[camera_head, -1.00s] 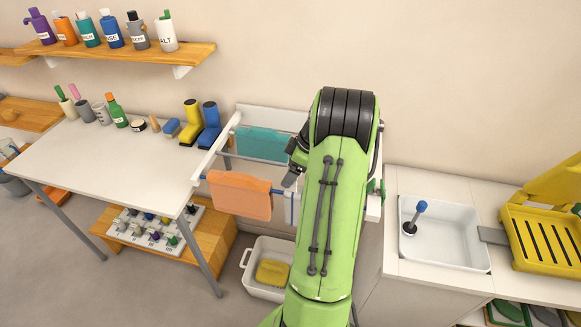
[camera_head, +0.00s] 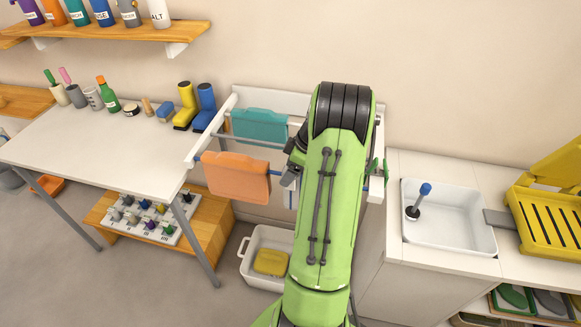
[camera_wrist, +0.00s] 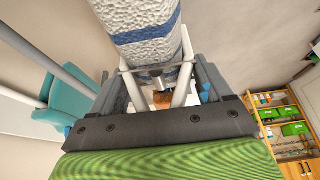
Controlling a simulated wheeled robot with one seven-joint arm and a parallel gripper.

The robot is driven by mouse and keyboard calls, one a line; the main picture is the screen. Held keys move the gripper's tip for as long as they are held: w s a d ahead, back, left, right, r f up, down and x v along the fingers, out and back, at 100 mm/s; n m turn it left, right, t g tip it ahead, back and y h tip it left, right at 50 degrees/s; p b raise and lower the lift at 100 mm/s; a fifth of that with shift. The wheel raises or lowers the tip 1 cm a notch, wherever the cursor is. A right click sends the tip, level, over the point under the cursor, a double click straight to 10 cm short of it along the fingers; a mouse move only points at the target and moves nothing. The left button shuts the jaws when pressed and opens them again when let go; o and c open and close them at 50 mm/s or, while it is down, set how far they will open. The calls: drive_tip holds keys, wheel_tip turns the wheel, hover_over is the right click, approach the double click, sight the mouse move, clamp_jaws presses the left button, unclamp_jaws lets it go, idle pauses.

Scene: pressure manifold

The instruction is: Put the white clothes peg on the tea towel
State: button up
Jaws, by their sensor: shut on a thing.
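In the wrist view my gripper (camera_wrist: 160,88) is shut on the white clothes peg (camera_wrist: 183,88). The peg's pale arms and metal spring show between the grey fingers. The white tea towel (camera_wrist: 150,45) with blue stripes hangs just beyond the peg, close in front of the fingers. I cannot tell whether the peg grips the towel or is only beside it. In the head view my green arm hides the gripper's tips, the peg and most of the towel.
The drying rack holds an orange cloth (camera_head: 236,178) and a teal cloth (camera_head: 260,126), left of my arm. A white tub (camera_head: 250,278) with a yellow sponge is on the floor below. A white table (camera_head: 90,140) stands left; a counter with a sink (camera_head: 447,238) stands right.

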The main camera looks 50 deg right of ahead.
drive_tip(key=shift+f, duration=0.15)
drive_tip(key=o, duration=0.9)
drive_tip(key=shift+c, duration=0.2)
drive_tip(key=p+v, duration=0.2)
drive_tip(key=v, duration=1.3)
drive_tip(key=shift+r+p, duration=0.35)
drive_tip(key=shift+r, duration=0.05)
